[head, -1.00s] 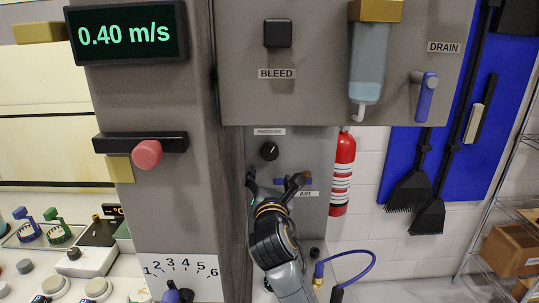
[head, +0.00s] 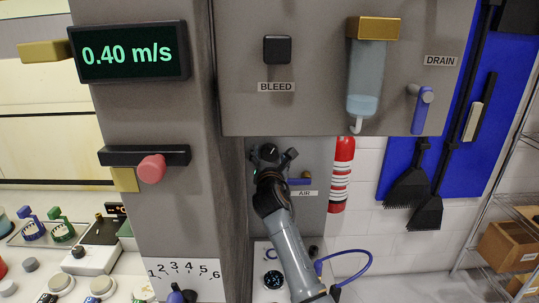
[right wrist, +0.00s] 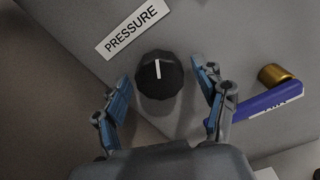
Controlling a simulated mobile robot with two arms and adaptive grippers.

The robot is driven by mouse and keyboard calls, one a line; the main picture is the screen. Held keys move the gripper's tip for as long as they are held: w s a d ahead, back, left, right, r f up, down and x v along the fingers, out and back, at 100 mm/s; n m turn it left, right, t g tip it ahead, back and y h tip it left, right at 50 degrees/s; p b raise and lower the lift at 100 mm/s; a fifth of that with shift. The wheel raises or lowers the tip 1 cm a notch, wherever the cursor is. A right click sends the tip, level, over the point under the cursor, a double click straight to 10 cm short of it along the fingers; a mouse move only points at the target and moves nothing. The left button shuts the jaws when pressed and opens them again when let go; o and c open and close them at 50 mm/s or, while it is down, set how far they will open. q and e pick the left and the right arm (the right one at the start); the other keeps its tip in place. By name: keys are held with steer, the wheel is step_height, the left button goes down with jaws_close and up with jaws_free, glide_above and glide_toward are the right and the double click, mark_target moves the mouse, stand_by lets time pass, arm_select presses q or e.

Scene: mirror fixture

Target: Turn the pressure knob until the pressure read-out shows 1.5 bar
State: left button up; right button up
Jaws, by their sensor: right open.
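The pressure knob (right wrist: 158,75) is black and ribbed, with a white pointer line standing nearly upright in the right wrist view. It sits beside the PRESSURE label (right wrist: 132,30). My right gripper (right wrist: 162,92) is open, with one blue-padded finger on each side of the knob and a visible gap to it. In the head view my right gripper (head: 272,154) is at the grey panel below the cabinet, and the knob (head: 269,150) shows between its fingers. No bar value is legible. My left gripper is not in view.
A blue valve lever with a brass end (right wrist: 279,75) lies close to the right finger, above the AIR label (head: 304,193). A display reading 0.40 m/s (head: 128,52) is on the left column. A small round dark dial (head: 272,280) is too small to read.

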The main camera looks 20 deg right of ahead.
steer(key=c, duration=1.2)
steer(key=shift+o, duration=0.2)
steer(key=m, duration=0.3)
steer(key=m+b, duration=0.1)
steer(key=m, duration=0.1)
steer(key=shift+f+m, duration=0.1)
steer(key=shift+m, duration=0.3)
steer(key=m+b, duration=0.1)
steer(key=m, duration=0.4)
steer(key=shift+m+b, duration=0.3)
steer(key=shift+m, duration=0.1)
